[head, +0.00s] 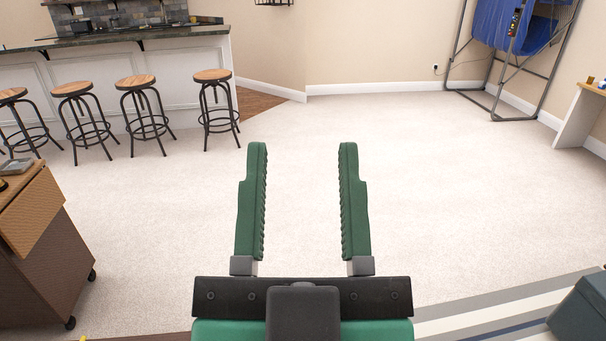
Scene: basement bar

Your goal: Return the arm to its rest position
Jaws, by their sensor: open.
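My gripper (302,165) is in the head view, at the lower middle of the picture. Its two green ribbed fingers point away from me and stand wide apart. Nothing is between them, and only pale carpet shows in the gap. The black and green gripper body fills the bottom middle edge. The rest of my arm is hidden below the frame.
Several wooden-topped stools (212,77) stand before a bar counter (120,38) at the back left. A brown wheeled cabinet (62,262) is at left. A folded blue frame (518,30) and a desk (578,118) are at right. The middle carpet (430,170) is clear.

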